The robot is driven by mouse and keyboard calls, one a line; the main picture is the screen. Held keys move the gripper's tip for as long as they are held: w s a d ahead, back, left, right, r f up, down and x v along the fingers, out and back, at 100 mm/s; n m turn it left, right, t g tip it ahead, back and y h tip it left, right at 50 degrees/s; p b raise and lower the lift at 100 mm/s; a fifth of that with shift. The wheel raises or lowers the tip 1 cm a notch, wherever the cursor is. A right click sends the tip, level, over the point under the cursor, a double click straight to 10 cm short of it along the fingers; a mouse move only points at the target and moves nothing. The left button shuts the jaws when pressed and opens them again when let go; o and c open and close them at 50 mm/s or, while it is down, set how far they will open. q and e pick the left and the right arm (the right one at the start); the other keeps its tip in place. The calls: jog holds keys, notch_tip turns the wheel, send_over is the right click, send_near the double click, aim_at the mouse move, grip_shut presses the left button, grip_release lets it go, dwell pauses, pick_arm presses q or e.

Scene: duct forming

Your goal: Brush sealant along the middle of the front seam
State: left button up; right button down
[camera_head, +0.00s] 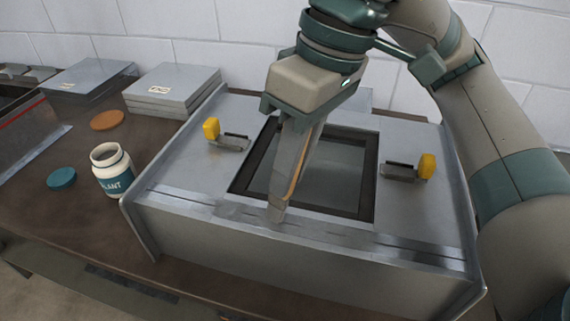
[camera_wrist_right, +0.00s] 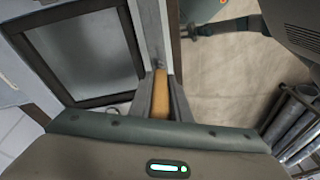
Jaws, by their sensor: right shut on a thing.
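A grey sheet-metal duct box (camera_head: 300,262) sits on the bench with a framed square opening in its top. Its front seam (camera_head: 330,232) runs left to right along the front top edge, with a shiny lapped strip. My right gripper (camera_head: 278,212) points down over the seam, left of its middle, between the opening and the front edge. It is shut on a brush with a wooden handle (camera_head: 296,180); the handle also shows between the fingers in the right wrist view (camera_wrist_right: 160,95). The bristles are hidden, so I cannot tell if they touch the seam. An open white sealant jar (camera_head: 113,172) stands left of the duct.
A teal lid (camera_head: 61,179) and an orange-brown disc (camera_head: 107,120) lie near the jar. Stacked metal sheets (camera_head: 172,88) are behind. Yellow-handled clamps (camera_head: 212,130) (camera_head: 426,166) stand on the duct top either side of the opening.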

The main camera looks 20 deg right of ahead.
jog(key=shift+s+d+f+b, duration=0.1)
jog(key=shift+s+d+b, duration=0.35)
jog(key=shift+s+d, duration=0.5)
jog(key=shift+d, duration=0.15)
jog(key=shift+s+d+f+b, duration=0.2)
jog(key=shift+s+d, duration=0.15)
jog(key=shift+d, duration=0.15)
jog(key=shift+s+d+f+b, duration=0.1)
jog(key=shift+s+d+b, duration=0.15)
jog(key=shift+d, duration=0.2)
jog(key=shift+s, duration=0.1)
jog(key=shift+s+d+f, duration=0.1)
jog(key=shift+s+d, duration=0.05)
jog(key=shift+d, duration=0.1)
jog(key=shift+s+d+r+b, duration=0.15)
jog(key=shift+s+d, duration=0.3)
jog(key=shift+d, duration=0.3)
jog(key=shift+s+d+r+b, duration=0.15)
jog(key=shift+s+d, duration=0.25)
jog(key=shift+d, duration=0.35)
jog(key=shift+d, duration=0.1)
